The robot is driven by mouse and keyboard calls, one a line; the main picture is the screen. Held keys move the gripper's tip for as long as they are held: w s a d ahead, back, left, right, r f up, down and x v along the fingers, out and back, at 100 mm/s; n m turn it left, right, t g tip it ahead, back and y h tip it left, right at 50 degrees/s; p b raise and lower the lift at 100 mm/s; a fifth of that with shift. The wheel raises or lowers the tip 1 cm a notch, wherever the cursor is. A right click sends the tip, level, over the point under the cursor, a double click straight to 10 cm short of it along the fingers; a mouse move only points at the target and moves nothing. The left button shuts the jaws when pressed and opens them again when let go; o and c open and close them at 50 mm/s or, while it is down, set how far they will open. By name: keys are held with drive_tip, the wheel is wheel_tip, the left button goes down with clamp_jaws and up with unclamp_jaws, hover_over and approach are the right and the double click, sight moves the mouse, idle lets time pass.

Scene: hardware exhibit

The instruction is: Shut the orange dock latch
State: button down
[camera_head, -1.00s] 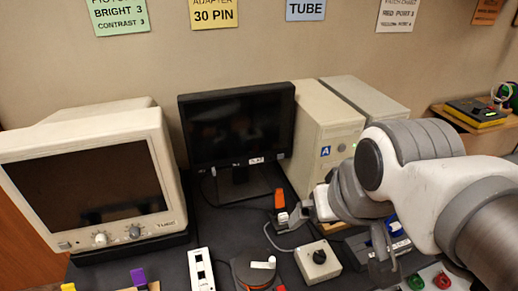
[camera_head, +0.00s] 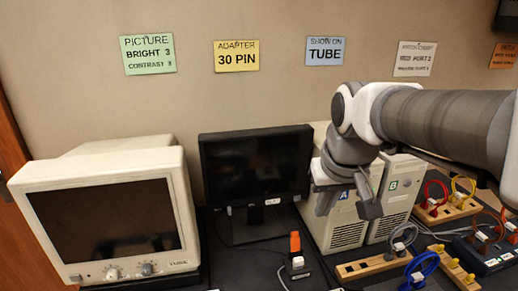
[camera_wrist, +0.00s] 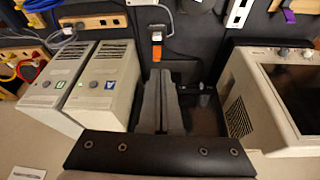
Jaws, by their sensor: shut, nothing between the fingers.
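The orange latch (camera_head: 295,241) stands up above a small white connector (camera_head: 298,262) on a dark dock in front of the black flat monitor. In the wrist view, the orange latch (camera_wrist: 157,37) shows at the upper middle, with the white connector beside it. My gripper (camera_head: 368,210) is right of the latch and apart from it, in front of the computer marked A. In the wrist view, my gripper's grey fingers (camera_wrist: 165,78) are together and empty, with dark table between them and the latch. The head view does not clearly show the latch's exact seating.
The black flat monitor (camera_head: 255,165) stands behind the latch. A tube monitor (camera_head: 110,215) is at left. Computers A (camera_head: 345,225) and B (camera_head: 397,205) stand at right. Wooden boards with coloured cables (camera_head: 420,265) lie at front right. A thin pale cable runs near the dock.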

drive_tip(key=g, duration=0.2)
hover_over(295, 242)
drive_tip(key=s, duration=0.4)
wheel_tip(295, 242, down, 5)
drive_tip(key=w+f+n+g, duration=0.1)
drive_tip(key=w+f, duration=0.9)
drive_tip(key=f, duration=0.2)
drive_tip(key=shift+a+n, duration=0.3)
drive_tip(key=shift+a, duration=0.05)
drive_tip(key=shift+w, duration=0.1)
wheel_tip(295, 242, down, 10)
drive_tip(key=shift+s+d+r, duration=0.2)
drive_tip(key=shift+s+r, duration=0.1)
drive_tip(key=shift+s, duration=0.5)
drive_tip(key=shift+s+d+r, duration=0.15)
drive_tip(key=shift+s+r, duration=0.15)
drive_tip(key=shift+s, duration=0.45)
drive_tip(key=shift+b, duration=0.3)
drive_tip(key=shift+s+r, duration=0.1)
drive_tip(key=shift+s, duration=0.1)
